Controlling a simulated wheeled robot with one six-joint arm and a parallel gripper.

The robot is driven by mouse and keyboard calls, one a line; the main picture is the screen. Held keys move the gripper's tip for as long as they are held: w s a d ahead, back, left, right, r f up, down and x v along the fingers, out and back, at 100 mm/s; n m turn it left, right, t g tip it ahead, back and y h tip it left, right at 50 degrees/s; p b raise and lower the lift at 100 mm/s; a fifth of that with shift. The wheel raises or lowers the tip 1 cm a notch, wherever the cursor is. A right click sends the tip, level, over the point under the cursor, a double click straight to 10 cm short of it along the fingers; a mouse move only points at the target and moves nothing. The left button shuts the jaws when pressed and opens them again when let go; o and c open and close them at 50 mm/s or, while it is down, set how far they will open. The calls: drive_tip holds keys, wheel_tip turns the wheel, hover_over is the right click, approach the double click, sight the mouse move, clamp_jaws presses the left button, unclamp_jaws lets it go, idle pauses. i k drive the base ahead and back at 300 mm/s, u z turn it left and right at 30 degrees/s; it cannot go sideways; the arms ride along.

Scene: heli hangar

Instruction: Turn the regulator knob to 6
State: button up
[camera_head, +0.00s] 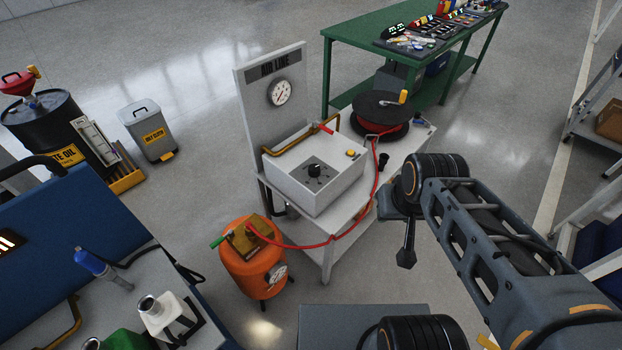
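The regulator knob (314,170) is a small black knob with dark marks around it, on the white box (318,200) of the air line stand. The marks are too small to read, so I cannot tell its setting. A round white gauge (280,93) sits on the upright panel (262,125) labelled AIR LINE; its reading is unclear. The dark end of my arm, which seems to be my gripper (406,257), points down to the right of the stand, apart from the knob. Its fingers cannot be made out, and I see nothing held.
A red hose (376,185) runs from the hose reel (381,108) across the stand's front to an orange tank (250,268). Brass pipe (337,124) borders the box. A green bench (345,32) stands behind. A blue cart (75,230) is at left.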

sight(314, 170)
drive_tip(key=u, duration=0.75)
drive_tip(key=i, duration=0.5)
